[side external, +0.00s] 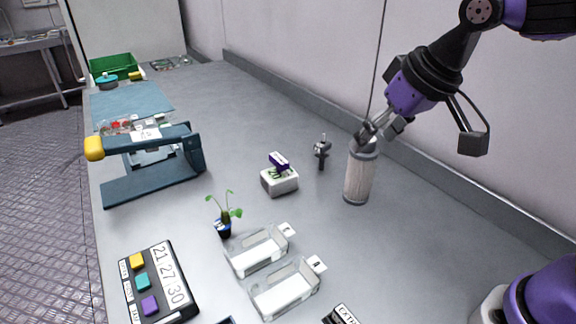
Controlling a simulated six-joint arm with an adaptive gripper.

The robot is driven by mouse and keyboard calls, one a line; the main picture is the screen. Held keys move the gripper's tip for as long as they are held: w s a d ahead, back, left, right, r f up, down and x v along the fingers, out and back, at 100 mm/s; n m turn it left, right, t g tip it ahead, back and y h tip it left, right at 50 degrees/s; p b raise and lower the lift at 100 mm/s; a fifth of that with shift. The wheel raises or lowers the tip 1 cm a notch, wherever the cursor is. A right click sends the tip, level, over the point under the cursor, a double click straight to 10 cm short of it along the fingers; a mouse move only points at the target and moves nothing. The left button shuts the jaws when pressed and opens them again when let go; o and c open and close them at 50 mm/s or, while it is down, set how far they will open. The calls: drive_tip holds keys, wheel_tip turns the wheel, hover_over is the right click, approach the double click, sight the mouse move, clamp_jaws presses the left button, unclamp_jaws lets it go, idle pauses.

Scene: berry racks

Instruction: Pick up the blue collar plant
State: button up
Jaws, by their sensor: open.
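The blue collar plant (223,228) stands upright on the grey bench, left of the picture's middle. It is a small green seedling with a few leaves in a dark plug with a blue and white band low down. My gripper (364,134) is open, far to the right of the plant and higher up. It is just over the top of a pale cylinder with grey ends (360,172), and I cannot tell if it touches it.
Two clear trays (258,252) (286,290) lie just right of the plant. A white block with a purple top (279,180) and a small dark stand (322,152) are behind. A button panel (157,283) is front left. A blue press-like frame (150,165) stands behind left.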

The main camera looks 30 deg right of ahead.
drive_tip(key=w+a+f, duration=0.4)
drive_tip(key=w+a, duration=0.4)
drive_tip(key=a, duration=0.3)
approach(224, 224)
drive_tip(key=w+f, duration=0.2)
drive_tip(key=shift+w+d+f+g+y, duration=0.1)
drive_tip(key=shift+w+g+y, duration=0.15)
drive_tip(key=shift+g+y, duration=0.15)
drive_tip(key=x, duration=0.6)
drive_tip(key=shift+s+f, duration=0.15)
drive_tip(key=shift+s, duration=0.1)
drive_tip(key=c, duration=1)
